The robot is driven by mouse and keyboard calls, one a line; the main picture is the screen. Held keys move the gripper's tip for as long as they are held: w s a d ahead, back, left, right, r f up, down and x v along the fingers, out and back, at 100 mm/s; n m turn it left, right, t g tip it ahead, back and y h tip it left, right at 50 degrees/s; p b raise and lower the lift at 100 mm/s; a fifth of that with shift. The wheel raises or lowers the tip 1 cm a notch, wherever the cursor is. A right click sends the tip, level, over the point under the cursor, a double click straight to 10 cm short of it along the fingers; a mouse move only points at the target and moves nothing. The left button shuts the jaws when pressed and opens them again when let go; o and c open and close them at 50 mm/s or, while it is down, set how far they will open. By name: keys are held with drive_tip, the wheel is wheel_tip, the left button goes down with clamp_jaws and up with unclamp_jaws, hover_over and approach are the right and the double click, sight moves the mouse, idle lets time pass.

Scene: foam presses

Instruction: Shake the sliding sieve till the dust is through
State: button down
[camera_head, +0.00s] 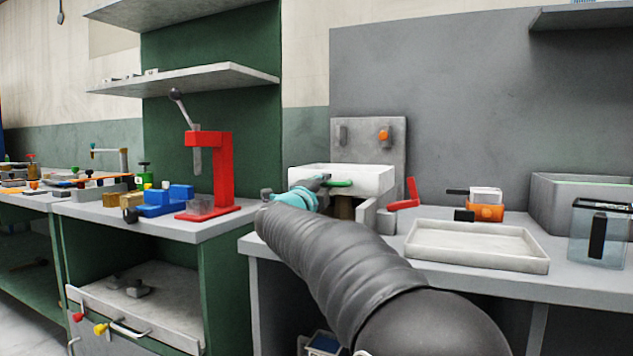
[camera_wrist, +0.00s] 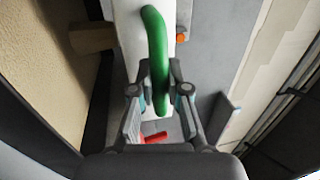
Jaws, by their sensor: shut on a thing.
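The sliding sieve (camera_head: 362,178) is a white box on the bench, in front of a grey upright plate. Its green handle (camera_head: 341,183) is on the near side, and the curved green handle (camera_wrist: 157,55) also shows large in the wrist view. My gripper (camera_head: 322,182) reaches the sieve's front. In the wrist view my gripper (camera_wrist: 160,95) has its two fingers closed around the green handle.
A red crank-like lever (camera_head: 405,196) stands just right of the sieve. A shallow white tray (camera_head: 478,262) lies on the bench, with an orange block (camera_head: 486,213) behind it. A clear container (camera_head: 601,235) is at the right. A red lever press (camera_head: 222,170) stands left.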

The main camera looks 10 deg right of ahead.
drive_tip(key=shift+x, duration=1.35)
drive_tip(key=shift+f, duration=0.15)
drive_tip(key=c, duration=1.1)
unclamp_jaws()
drive_tip(key=shift+w+d, duration=0.1)
drive_tip(key=shift+d, duration=0.1)
drive_tip(key=shift+c, duration=0.2)
drive_tip(key=shift+f, duration=0.1)
drive_tip(key=shift+a, duration=0.1)
drive_tip(key=v, duration=1.2)
